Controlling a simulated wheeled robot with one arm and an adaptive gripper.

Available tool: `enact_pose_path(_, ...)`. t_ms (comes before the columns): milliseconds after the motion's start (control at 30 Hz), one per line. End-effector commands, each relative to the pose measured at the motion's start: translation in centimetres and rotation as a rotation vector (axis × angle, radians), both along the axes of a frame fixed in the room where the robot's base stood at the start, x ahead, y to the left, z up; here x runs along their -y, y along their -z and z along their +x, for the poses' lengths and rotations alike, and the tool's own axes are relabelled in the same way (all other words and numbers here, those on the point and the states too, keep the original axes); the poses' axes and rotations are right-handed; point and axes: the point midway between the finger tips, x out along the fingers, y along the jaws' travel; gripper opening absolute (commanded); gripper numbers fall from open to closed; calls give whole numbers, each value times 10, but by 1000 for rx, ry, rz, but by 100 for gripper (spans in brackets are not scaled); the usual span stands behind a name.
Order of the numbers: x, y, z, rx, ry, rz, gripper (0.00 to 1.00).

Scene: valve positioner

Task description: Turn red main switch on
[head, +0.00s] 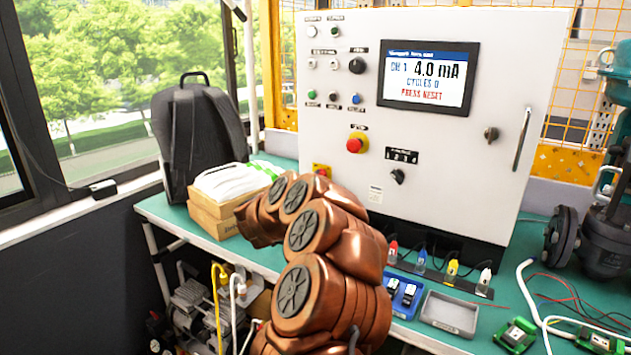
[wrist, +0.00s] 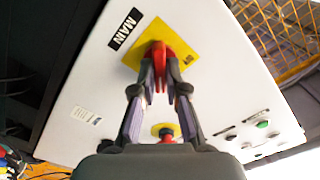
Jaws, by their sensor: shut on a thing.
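The red main switch (wrist: 157,52) sits on a yellow square plate (wrist: 183,32) beside a "MAIN" label (wrist: 124,28) on the white cabinet. In the wrist view my gripper (wrist: 160,82) has its two fingers closed on either side of the red handle, gripping it. The fingers cover part of the handle, so its exact angle is hard to read. In the head view the yellow plate (head: 322,171) shows only in part above my copper-coloured arm, which hides my gripper.
The white cabinet (head: 440,180) carries a display (head: 428,76) reading 4.0 mA and "PRESS RESET". A red emergency button (head: 357,143) and a black selector (head: 397,176) are close by.

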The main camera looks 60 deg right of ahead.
Motion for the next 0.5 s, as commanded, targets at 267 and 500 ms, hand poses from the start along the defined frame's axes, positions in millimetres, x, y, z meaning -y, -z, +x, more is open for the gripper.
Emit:
enact_pose_path(267,0,1,0,0,1,2,22)
enact_pose_path(500,0,0,0,0,1,1,38)
